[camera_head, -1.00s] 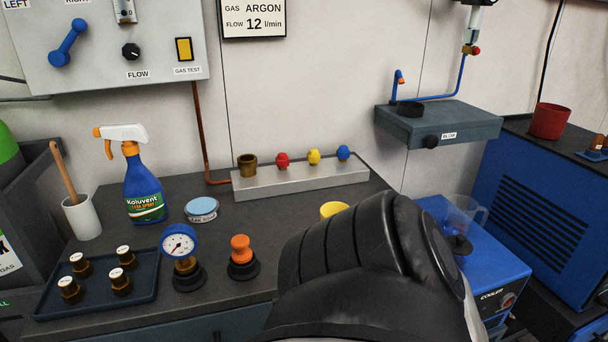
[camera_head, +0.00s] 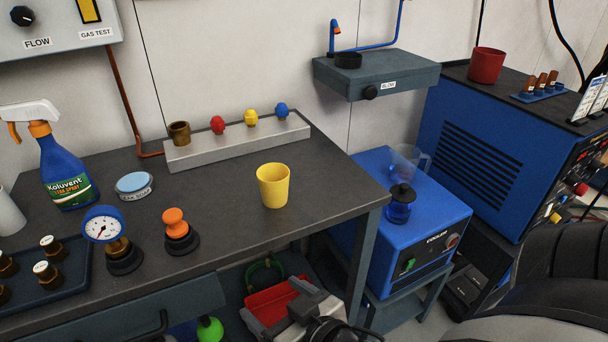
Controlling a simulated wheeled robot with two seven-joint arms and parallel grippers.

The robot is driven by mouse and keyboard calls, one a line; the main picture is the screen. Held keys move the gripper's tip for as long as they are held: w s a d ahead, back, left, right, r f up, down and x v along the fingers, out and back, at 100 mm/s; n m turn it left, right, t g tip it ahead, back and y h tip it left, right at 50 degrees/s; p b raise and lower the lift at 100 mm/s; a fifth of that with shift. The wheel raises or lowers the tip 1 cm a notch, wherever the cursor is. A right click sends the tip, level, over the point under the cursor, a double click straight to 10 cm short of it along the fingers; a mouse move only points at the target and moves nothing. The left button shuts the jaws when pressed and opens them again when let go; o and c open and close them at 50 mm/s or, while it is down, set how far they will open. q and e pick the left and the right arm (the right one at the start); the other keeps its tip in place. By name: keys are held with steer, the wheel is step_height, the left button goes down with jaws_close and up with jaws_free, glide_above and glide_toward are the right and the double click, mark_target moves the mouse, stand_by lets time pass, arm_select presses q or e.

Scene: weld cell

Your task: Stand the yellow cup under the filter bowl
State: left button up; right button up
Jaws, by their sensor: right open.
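The yellow cup (camera_head: 273,186) stands upright on the dark workbench near its right end, with its open mouth up. My right gripper (camera_head: 275,302) is low at the bottom centre, in front of the bench edge and below the bench top. Its two grey fingers are spread and nothing is between them, with a red bin behind. It is apart from the cup. The filter bowl is out of view above the top edge. My left gripper is not in view.
The bench top (camera_head: 225,235) is clear around the cup. A metal block (camera_head: 240,141) with coloured caps stands behind it; an orange-knobbed part (camera_head: 177,230) and a gauge (camera_head: 103,226) stand left. A wall shelf (camera_head: 400,77) and blue cooler (camera_head: 435,225) are at right.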

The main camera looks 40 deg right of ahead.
steer(key=d+r+m+t+h, duration=0.1)
steer(key=d+r+t+h, duration=0.15)
steer(key=r, duration=0.35)
steer(key=d+r+m+t+h, duration=0.1)
steer(key=d+r+h, duration=0.1)
steer(key=d+r, duration=0.25)
steer(key=b, duration=0.4)
glide_toward(278, 185)
steer(key=x, duration=0.7)
steer(key=shift+p+x, duration=0.45)
steer(key=shift+x, duration=2.5)
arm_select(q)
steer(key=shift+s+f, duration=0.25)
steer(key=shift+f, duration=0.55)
arm_select(e)
steer(key=shift+d, duration=0.1)
steer(key=c, duration=1.1)
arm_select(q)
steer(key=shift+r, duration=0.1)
arm_select(e)
steer(key=shift+r, duration=0.15)
steer(key=shift+c, duration=0.2)
